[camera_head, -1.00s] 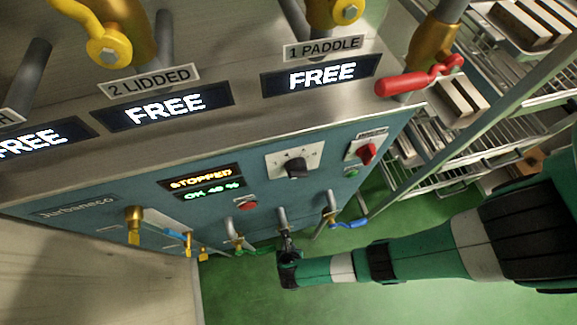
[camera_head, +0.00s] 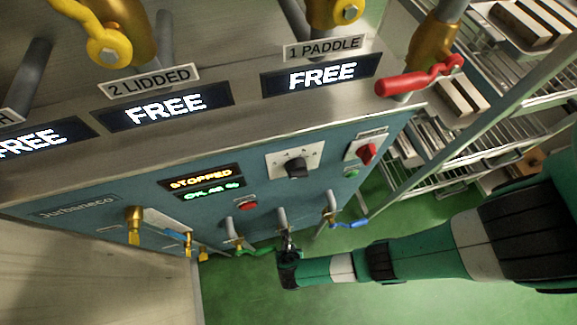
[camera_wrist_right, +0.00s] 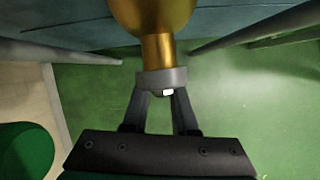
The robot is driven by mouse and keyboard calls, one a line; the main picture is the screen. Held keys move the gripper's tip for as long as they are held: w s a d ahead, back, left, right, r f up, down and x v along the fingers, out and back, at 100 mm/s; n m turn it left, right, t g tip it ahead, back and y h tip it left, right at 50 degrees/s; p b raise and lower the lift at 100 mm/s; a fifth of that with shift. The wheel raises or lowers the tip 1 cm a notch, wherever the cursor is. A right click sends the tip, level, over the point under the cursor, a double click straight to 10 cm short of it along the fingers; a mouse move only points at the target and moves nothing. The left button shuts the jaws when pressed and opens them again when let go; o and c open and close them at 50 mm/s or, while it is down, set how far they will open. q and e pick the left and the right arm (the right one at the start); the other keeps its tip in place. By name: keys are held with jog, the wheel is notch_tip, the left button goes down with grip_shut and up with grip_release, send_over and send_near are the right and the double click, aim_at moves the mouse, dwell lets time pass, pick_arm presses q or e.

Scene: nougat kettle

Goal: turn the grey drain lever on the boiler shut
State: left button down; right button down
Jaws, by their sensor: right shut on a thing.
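The boiler is the blue-fronted machine (camera_head: 330,190), with several pipes and valves along its lower front. In the right wrist view a brass valve body (camera_wrist_right: 155,15) leads to a grey lever piece (camera_wrist_right: 162,77). My right gripper (camera_wrist_right: 160,98) is shut on this grey piece, seen nearly end-on, so its turn angle is hard to tell. In the head view my right gripper (camera_head: 287,243) is at the boiler's lower edge, between the green and blue levers, and hides most of the grey lever. My left gripper is out of view.
A green lever (camera_head: 258,250) is close left of the gripper and a blue lever (camera_head: 350,224) close right. A red lever (camera_head: 405,83) is higher up. Wire racks (camera_head: 440,165) stand at the right. Green floor (camera_head: 320,305) is open below the arm.

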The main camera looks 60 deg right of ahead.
jog(key=shift+s+d+g+h, duration=0.25)
jog(key=shift+s+g+h, duration=0.15)
jog(key=shift+g, duration=0.2)
jog(key=s+d+g+h+b, duration=0.1)
jog(key=n+g+h+b, duration=0.1)
jog(key=shift+s+d+r+g+h, duration=0.35)
jog(key=shift+s+g+h, duration=0.05)
jog(key=c, duration=0.7)
grip_release()
